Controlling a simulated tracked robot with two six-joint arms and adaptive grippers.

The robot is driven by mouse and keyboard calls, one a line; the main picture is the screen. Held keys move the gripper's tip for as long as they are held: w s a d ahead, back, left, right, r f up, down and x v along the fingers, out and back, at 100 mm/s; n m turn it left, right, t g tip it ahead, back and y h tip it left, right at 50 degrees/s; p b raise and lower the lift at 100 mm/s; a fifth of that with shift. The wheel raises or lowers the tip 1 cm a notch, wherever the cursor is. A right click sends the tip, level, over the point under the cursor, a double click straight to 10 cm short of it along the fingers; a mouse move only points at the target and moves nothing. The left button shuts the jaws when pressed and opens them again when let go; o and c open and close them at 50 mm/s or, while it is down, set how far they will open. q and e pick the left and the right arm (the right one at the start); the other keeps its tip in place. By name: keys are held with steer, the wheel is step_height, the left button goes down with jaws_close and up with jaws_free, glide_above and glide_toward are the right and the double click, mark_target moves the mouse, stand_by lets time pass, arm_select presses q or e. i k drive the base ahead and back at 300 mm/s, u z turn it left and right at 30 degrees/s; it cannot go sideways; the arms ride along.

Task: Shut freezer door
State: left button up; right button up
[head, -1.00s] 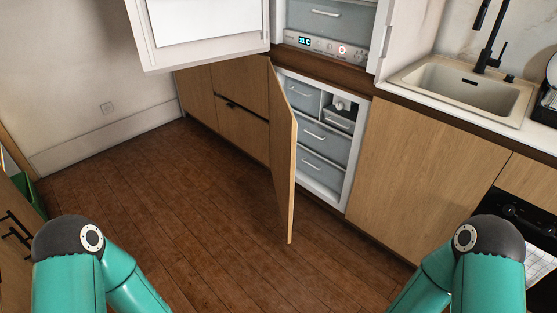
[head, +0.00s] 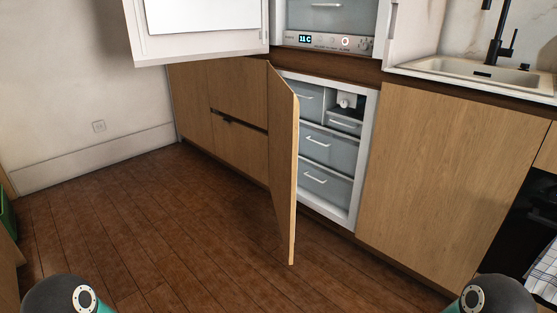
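The freezer door (head: 283,165) is a wooden panel hinged on its left side, standing wide open toward me in the head view. The freezer compartment (head: 367,150) behind it is white inside, with several grey-blue drawers (head: 328,148) that have white handles. The door hides the left part of the drawers. Parts of my two arms show at the bottom left and bottom right corners, well apart from the door. Neither of my grippers is in the frame.
Above, the upper fridge door (head: 200,30) is also open, near a control panel (head: 330,41). A closed wooden cabinet (head: 440,180) and a sink (head: 480,75) are at the right. A cloth (head: 541,275) hangs at the right edge. The wooden floor (head: 170,230) in front is clear.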

mark_target(283, 110)
steer(key=z, duration=0.15)
steer(key=k, duration=0.3)
steer(key=u, duration=0.8)
steer(key=i, duration=1.1)
steer(key=z, duration=0.4)
